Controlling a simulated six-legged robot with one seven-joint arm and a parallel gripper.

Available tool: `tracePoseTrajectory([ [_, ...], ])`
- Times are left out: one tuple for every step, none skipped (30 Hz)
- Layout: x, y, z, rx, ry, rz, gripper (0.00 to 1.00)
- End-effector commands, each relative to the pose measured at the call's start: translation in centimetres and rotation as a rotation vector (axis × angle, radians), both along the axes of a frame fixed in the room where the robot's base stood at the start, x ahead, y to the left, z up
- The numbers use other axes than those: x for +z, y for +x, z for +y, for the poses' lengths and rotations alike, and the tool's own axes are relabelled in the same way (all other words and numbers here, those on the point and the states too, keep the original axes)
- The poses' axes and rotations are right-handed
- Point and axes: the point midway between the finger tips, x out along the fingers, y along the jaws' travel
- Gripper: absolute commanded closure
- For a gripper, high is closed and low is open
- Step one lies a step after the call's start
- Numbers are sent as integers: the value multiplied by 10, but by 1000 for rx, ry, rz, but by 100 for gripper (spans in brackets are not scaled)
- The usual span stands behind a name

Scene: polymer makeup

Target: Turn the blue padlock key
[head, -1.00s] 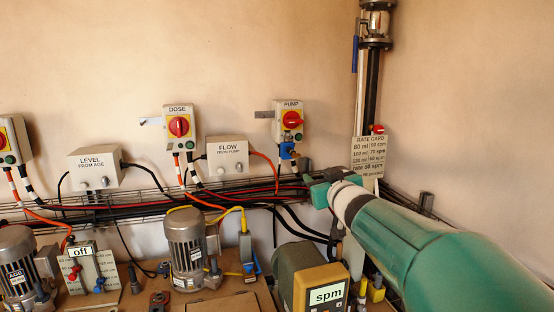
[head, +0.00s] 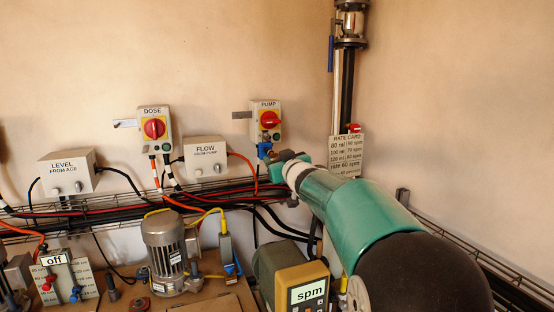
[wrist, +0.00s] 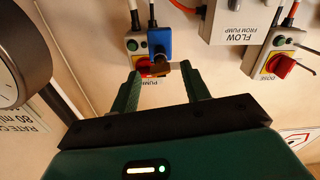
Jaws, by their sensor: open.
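The blue padlock (head: 264,150) hangs below the red and yellow switch of the PUMP box (head: 267,120) on the wall. My gripper (wrist: 160,72) is open, with one green finger on each side of the key in the picture. I see no finger touching the key. In the head view my gripper (head: 289,160) is just below and right of the padlock, and the key cannot be made out there.
The DOSE box (head: 154,128) and FLOW box (head: 205,157) are to the left. Cables and a wire tray (head: 120,205) run below. A rate card (head: 346,152) and vertical pipe (head: 348,70) stand right. A yellow spm unit (head: 303,290) is below my arm.

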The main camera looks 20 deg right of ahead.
Motion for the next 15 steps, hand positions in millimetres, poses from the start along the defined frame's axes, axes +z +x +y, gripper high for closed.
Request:
tracePoseTrajectory([
  [-1, 4, 0, 0, 0, 1, 54],
  [-1, 6, 0, 0, 0, 1, 54],
  [0, 7, 0, 0, 0, 0, 54],
  [0, 8, 0, 0, 0, 0, 54],
  [0, 9, 0, 0, 0, -1, 54],
  [0, 9, 0, 0, 0, -1, 54],
  [0, 9, 0, 0, 0, 0, 54],
  [0, 9, 0, 0, 0, 0, 54],
  [0, 9, 0, 0, 0, 0, 54],
  [0, 9, 0, 0, 0, 0, 54],
  [0, 9, 0, 0, 0, 0, 54],
  [0, 9, 0, 0, 0, 0, 60],
  [0, 9, 0, 0, 0, 0, 65],
  [0, 8, 0, 0, 0, 0, 71],
  [0, 8, 0, 0, 0, 0, 79],
])
